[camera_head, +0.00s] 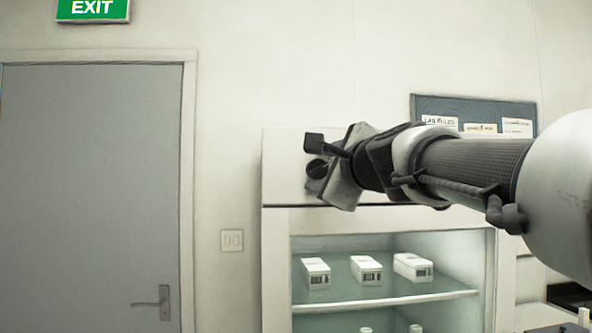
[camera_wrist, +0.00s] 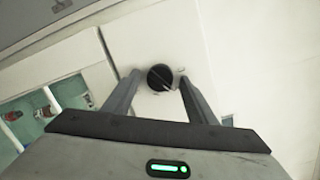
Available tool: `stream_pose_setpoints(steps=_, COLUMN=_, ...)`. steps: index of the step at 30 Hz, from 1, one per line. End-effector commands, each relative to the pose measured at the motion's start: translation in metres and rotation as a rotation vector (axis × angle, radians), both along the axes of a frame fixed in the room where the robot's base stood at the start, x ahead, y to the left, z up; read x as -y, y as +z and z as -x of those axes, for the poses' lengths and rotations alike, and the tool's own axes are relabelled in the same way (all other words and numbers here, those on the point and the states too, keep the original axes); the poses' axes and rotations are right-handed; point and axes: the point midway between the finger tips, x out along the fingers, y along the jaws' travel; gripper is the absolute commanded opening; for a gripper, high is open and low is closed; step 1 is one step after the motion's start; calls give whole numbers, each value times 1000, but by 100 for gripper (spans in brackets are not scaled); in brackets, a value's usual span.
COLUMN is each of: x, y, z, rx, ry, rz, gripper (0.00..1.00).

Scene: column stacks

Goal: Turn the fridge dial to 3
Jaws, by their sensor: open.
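The fridge dial (camera_wrist: 160,77) is a round black knob on the white upper panel of the fridge (camera_head: 283,170). In the wrist view it lies between the two fingertips of my gripper (camera_wrist: 159,80), with a gap on each side. A pale line on the knob points toward the lower right in that view. Faint marks beside the knob are too small to read. My gripper is open and holds nothing. In the head view the dial (camera_head: 316,168) shows just left of my gripper (camera_head: 328,163), partly covered by it.
Below the panel, the fridge's glass front shows several white boxes (camera_head: 366,270) on a shelf (camera_head: 385,301). A grey door (camera_head: 90,200) stands at the left. A notice board (camera_head: 475,105) hangs behind my arm.

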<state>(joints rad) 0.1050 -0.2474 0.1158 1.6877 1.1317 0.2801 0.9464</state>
Motion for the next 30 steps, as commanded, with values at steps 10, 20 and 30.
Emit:
stream_pose_setpoints(steps=10, x=0, y=0, z=0, rx=0, ry=0, rz=0, gripper=11)
stream_pose_setpoints(steps=20, x=0, y=0, z=0, rx=0, ry=0, rz=4, gripper=11)
stream_pose_setpoints(steps=30, x=0, y=1, z=0, rx=3, ry=1, rz=20, gripper=11)
